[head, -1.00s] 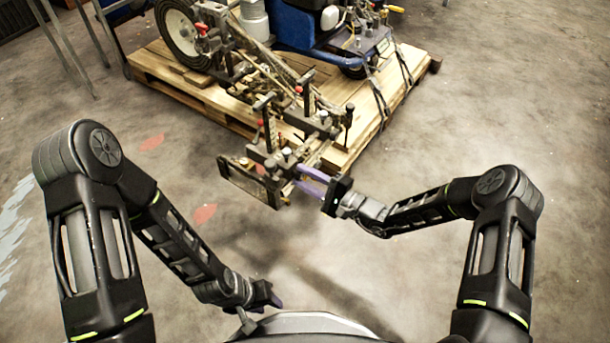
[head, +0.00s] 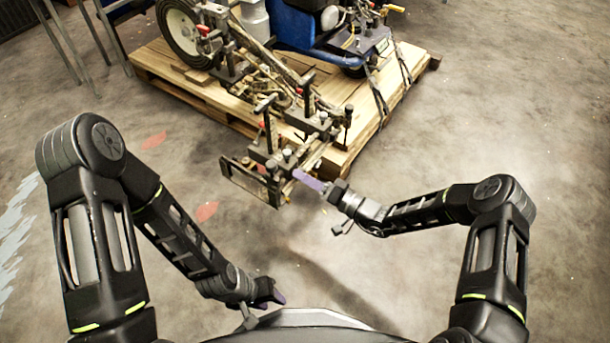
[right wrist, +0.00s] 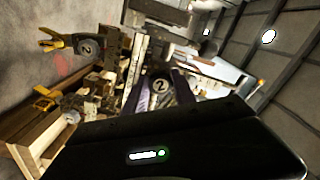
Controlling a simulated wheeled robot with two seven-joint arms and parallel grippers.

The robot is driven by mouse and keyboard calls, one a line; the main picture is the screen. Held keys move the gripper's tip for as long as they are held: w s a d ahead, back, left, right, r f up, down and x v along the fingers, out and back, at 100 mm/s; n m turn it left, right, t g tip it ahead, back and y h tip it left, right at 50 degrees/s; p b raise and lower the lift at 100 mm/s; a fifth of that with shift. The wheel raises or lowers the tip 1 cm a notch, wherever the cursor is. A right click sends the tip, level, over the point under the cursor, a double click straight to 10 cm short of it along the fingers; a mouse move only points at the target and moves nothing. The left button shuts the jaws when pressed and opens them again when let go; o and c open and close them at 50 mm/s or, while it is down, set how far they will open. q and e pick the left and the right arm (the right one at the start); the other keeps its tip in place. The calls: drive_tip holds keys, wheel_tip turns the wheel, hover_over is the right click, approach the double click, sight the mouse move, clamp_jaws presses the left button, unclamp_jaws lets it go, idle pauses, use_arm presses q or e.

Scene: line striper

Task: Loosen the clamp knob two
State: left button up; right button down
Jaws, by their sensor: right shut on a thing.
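The clamp knob two (right wrist: 161,85), a dark round knob with a white 2 on its face, sits between the purple fingers of my right gripper (right wrist: 162,92) in the right wrist view. The fingers are shut on it. In the head view my right gripper (head: 298,176) reaches from the right to the clamp assembly (head: 262,155) at the front of the striper; the knob is too small to make out there. My left gripper (head: 268,293) hangs low over the floor, away from the machine; its finger gap does not show.
The blue line striper (head: 310,25) stands on a wooden pallet (head: 225,113), held by dark straps. A dark rectangular frame (head: 247,184) projects at the clamp's front left. Another dial marked 2 (right wrist: 86,48) shows in the right wrist view. The floor in front is clear.

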drive_tip(key=shift+n+p, duration=0.4)
drive_tip(key=shift+n, duration=0.9)
drive_tip(key=shift+f, duration=0.1)
drive_tip(key=c, duration=1.1)
unclamp_jaws()
drive_tip(key=shift+o, duration=0.2)
drive_tip(key=p+v, duration=0.1)
drive_tip(key=v, duration=0.7)
drive_tip(key=shift+p, duration=0.35)
drive_tip(key=shift+a, duration=0.1)
